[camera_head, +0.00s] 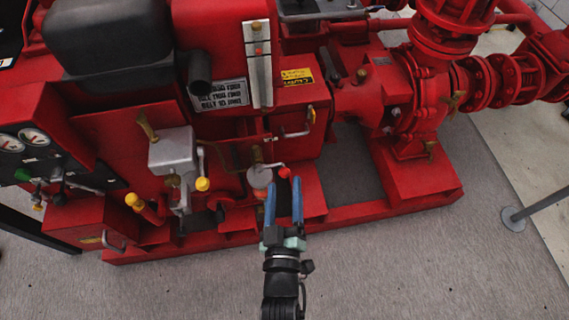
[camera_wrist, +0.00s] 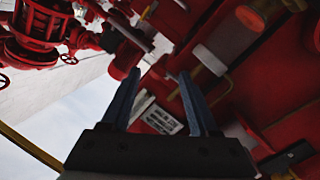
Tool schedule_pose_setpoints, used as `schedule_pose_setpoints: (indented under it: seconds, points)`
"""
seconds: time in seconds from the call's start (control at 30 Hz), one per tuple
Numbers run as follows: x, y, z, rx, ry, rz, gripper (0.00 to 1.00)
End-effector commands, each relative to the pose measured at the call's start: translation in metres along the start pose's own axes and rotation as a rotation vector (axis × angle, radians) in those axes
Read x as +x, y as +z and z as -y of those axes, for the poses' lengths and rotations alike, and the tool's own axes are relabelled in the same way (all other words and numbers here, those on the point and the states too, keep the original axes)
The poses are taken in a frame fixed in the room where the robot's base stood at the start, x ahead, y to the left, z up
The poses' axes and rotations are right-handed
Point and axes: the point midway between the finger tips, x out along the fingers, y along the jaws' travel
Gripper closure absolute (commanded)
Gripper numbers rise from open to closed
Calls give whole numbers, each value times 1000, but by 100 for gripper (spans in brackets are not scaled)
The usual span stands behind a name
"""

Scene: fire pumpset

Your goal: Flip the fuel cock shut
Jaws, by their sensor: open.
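A small lever with a red ball end (camera_head: 284,172), which looks like the fuel cock, sits beside a filter bowl (camera_head: 260,177) low on the front of the red pumpset. My gripper (camera_head: 284,182) is open, with its two blue fingers pointing at the machine. In the head view the red ball end shows between the fingertips; I cannot tell whether they touch it. In the wrist view my gripper (camera_wrist: 160,73) is open, with nothing clearly held, and I cannot make out the cock for certain.
A grey box with yellow-knobbed levers (camera_head: 172,152) is left of my gripper. The red base rail (camera_head: 345,217) runs below the machine. Grey floor (camera_head: 420,270) is open in front. A post base (camera_head: 514,218) stands at right.

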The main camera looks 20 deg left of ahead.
Motion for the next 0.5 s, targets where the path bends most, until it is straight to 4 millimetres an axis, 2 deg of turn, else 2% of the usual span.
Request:
schedule_pose_setpoints:
  seconds: [0.03,0.2,0.33,0.5]
  points:
    - [-13,-2,-2,1,-1,4,39]
    - [-40,-2,-1,1,-1,1,39]
    - [-51,-1,0,1,-1,-1,39]
    - [-55,-1,0,1,0,-4,39]
